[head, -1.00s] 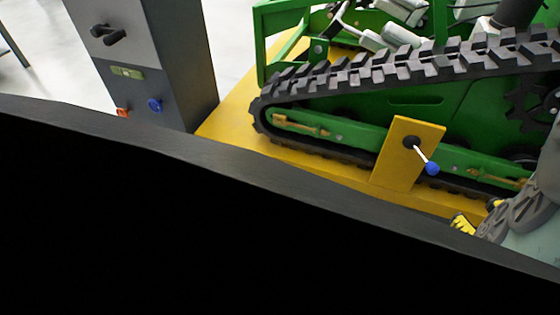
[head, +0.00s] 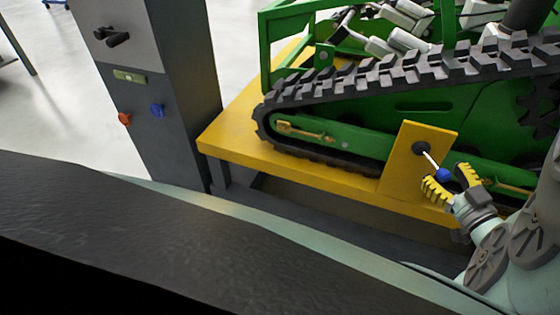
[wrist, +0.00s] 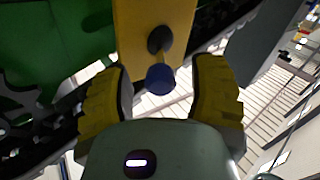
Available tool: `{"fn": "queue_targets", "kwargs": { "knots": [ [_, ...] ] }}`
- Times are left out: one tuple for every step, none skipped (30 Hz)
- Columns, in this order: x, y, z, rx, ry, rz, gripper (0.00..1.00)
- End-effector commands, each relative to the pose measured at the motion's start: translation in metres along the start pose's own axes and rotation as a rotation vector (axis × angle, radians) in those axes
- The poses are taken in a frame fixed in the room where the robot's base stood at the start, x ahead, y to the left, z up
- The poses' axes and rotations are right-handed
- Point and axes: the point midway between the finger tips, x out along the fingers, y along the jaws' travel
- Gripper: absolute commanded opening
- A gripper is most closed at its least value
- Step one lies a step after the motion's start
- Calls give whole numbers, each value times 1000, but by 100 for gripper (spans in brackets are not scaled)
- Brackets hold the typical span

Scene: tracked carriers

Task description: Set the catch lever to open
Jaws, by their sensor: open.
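The catch lever (head: 428,159) is a thin pale rod with a blue ball knob (head: 444,175), set on a dark round pivot on an upright yellow plate (head: 408,165). In the head view the rod slopes down to the right. My gripper (head: 452,182) is open, with yellow ridged fingers on either side of the knob. In the wrist view the blue knob (wrist: 160,79) sits between the open fingertips of my gripper (wrist: 160,88), apart from both. The plate (wrist: 152,22) shows behind it. I cannot see any open or shut marking.
The green tracked carrier (head: 370,135) with black track stands on a yellow platform (head: 240,148), behind the plate. A grey cabinet (head: 185,90) with a black handle (head: 112,37), an orange knob (head: 124,119) and a blue knob (head: 157,111) stands at left.

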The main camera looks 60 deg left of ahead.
Motion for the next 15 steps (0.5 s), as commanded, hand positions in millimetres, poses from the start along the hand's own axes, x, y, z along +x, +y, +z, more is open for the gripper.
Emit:
{"fn": "queue_targets", "kwargs": {
  "knots": [
    [9,-1,1,-2,3,-5,57],
    [12,-1,1,-2,1,-5,57],
    [16,-1,1,-1,0,-4,57],
    [19,-1,1,-1,0,-3,57],
    [21,-1,1,0,1,-3,57],
    [24,-1,0,0,1,-4,57],
    [25,-1,0,0,1,-4,57],
    [26,-2,0,0,0,-4,57],
    [27,-2,0,0,0,-4,57],
    [27,-2,0,0,0,-4,57],
    [27,-2,0,0,-1,-4,57],
    [27,-2,0,1,-1,-4,57],
    [27,-2,0,1,-1,-4,57],
    [27,-1,0,1,-1,-4,57],
    [27,-1,0,1,-1,-4,57]
  ]
}}
